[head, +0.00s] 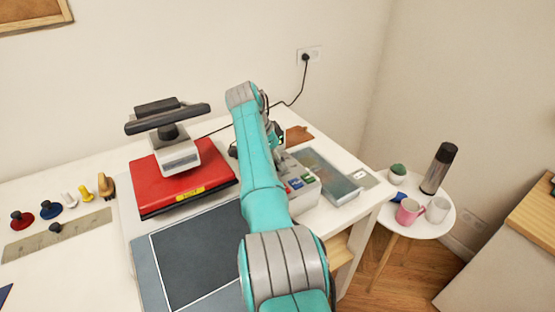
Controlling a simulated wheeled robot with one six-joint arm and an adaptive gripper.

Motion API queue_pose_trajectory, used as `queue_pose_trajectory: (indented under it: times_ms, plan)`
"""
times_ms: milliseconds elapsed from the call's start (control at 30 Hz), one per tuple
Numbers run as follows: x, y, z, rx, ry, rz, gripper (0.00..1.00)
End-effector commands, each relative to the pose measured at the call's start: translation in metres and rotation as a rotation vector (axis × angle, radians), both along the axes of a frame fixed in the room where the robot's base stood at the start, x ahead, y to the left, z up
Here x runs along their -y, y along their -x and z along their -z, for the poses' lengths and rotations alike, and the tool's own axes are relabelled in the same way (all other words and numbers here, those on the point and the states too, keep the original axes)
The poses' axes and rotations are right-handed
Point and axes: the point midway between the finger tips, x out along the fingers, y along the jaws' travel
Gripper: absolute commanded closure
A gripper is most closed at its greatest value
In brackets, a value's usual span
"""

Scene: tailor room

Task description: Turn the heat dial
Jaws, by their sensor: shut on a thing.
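A heat press with a red plate (185,175) and a dark handle (167,117) stands on the white table. A grey control box (306,196) with green, blue and red buttons sits to its right, partly behind my arm. My gripper (279,135) shows only as a small dark part behind my teal arm, at the far side of the box. Its fingertips and the heat dial are hidden, so the grip itself does not show. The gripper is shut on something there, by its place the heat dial.
A dark mat (197,258) lies in front of the press. Several coloured knobs (51,208) and a ruler (58,236) lie at left. A translucent tray (327,176) is right of the box. A round side table (391,222) holds mugs and a flask (438,168).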

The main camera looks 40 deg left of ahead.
Motion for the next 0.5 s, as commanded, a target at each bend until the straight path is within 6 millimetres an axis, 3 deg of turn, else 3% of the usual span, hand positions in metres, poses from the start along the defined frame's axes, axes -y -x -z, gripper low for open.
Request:
queue_pose_trajectory:
  times_ms: [167,200,267,500]
  plan:
    - [-0.0001,0.0004,0.0011,-0.002,0.001,-0.001,0.96]
    - [-0.0001,0.0004,0.0011,-0.001,0.0,-0.002,0.53]
    - [-0.0001,0.0004,0.001,-0.001,0.0,-0.002,0.39]
    - [-0.0001,0.0002,0.0005,0.0,0.001,-0.002,0.35]
